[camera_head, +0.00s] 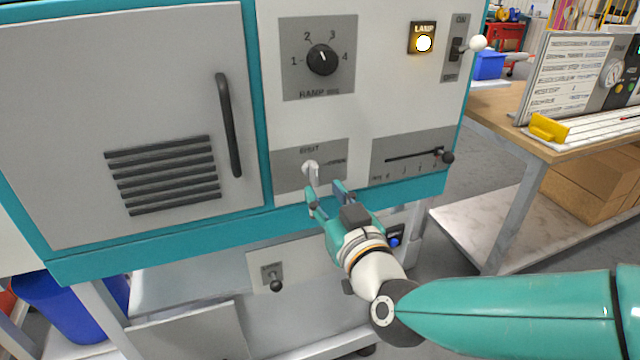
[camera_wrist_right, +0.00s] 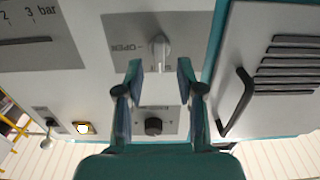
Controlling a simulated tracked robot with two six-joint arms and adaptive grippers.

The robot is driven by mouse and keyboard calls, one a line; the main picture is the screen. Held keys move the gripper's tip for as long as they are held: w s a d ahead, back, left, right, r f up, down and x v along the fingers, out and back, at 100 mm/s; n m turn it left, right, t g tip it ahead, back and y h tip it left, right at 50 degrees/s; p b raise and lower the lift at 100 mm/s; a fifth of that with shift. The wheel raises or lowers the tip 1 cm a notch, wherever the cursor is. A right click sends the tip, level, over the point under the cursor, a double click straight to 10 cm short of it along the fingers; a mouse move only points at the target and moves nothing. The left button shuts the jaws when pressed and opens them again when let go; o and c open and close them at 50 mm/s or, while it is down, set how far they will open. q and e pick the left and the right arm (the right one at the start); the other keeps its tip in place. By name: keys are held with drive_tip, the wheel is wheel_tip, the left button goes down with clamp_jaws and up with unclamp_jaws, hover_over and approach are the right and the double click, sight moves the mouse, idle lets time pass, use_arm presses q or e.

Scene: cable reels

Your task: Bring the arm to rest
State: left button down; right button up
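My right gripper (camera_head: 327,192) is in front of the lower edge of the white and teal cabinet. Its two fingers are apart, with nothing held between them. It also shows in the right wrist view (camera_wrist_right: 158,76), again with its fingers spread. A small pale grey turn handle (camera_head: 311,170) is on a grey plate marked OPEN, just beyond the fingertips. In the wrist view the handle (camera_wrist_right: 160,48) appears past the gap between the fingers; whether they touch it is hard to tell. My left gripper is not in view.
The cabinet has a rotary knob (camera_head: 322,59), a lit lamp (camera_head: 424,43), a white-tipped switch (camera_head: 477,43) and a slider with a black knob (camera_head: 447,157). A door with a dark handle (camera_head: 228,125) is at left. A wooden workbench (camera_head: 500,115) stands at right, with floor between.

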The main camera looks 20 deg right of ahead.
drive_tip(key=shift+s, duration=1.2)
